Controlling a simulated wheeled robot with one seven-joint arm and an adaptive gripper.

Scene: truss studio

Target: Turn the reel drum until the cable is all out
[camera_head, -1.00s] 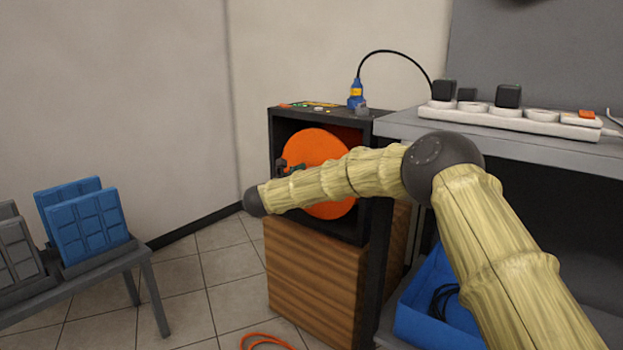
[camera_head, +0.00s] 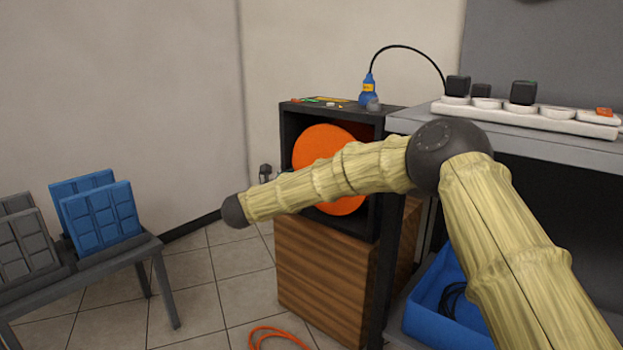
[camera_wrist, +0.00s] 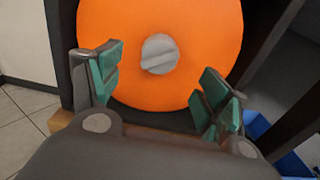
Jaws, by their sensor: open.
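The orange reel drum (camera_head: 325,143) sits upright inside a dark open-fronted box on a wooden crate; my arm covers part of it in the head view. The wrist view shows the drum's round orange face (camera_wrist: 205,50) with a grey hub (camera_wrist: 160,54) at its middle. My gripper (camera_wrist: 160,82) is open and empty, with its green-padded fingers apart in front of the drum. In the head view a small part of the gripper (camera_head: 265,174) shows behind my arm, left of the box. An orange cable (camera_head: 275,338) lies on the floor before the crate.
A grey shelf with a white power strip (camera_head: 530,115) stands at the right, with a blue bin (camera_head: 432,318) below. A low bench at the left holds blue panels (camera_head: 102,218). Floor between bench and crate is clear.

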